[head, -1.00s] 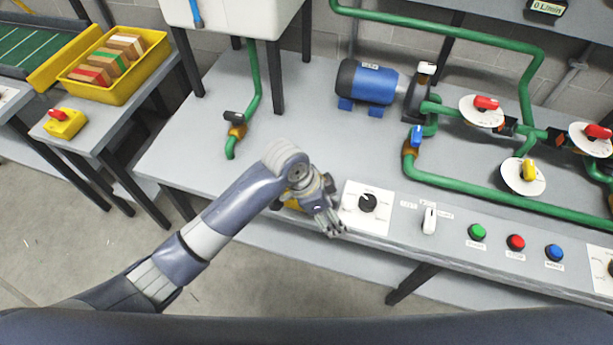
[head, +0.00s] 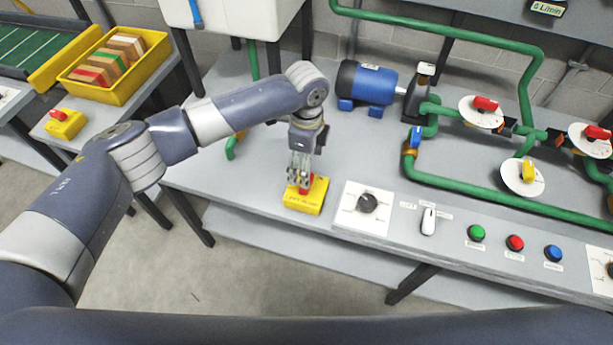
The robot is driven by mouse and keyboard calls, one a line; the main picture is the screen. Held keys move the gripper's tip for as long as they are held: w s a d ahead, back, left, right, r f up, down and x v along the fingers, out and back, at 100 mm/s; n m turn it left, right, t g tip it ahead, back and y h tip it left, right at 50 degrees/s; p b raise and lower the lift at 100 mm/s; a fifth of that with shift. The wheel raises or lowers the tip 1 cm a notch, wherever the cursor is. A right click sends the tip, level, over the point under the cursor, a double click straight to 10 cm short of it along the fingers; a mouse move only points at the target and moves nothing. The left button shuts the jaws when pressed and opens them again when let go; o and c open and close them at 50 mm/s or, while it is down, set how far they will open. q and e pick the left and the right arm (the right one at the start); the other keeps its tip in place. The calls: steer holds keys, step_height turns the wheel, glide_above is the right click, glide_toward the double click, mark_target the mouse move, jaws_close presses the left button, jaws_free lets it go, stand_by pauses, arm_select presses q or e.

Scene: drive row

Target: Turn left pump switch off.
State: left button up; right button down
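A yellow switch box (head: 308,201) with a red handle (head: 306,187) sits at the front edge of the grey bench, left of the black dial. Its front carries a small label that I cannot read for certain. My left gripper (head: 299,183) points down right over this box, with its fingertips at the red handle. The fingers partly hide the handle, so I cannot tell whether they grip it or which way it is turned. A second yellow box with a red handle (head: 65,122) stands on the left side table. My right gripper is not in view.
A black dial (head: 368,203) on a white plate, a white lever switch (head: 429,220) and green, red and blue buttons line the bench front. A blue motor (head: 372,84) and green pipes stand behind. A yellow crate (head: 113,64) of blocks is at the left.

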arm_select(q)
step_height(320, 180, down, 7)
steer(key=shift+p, duration=0.3)
steer(key=c, duration=1.1)
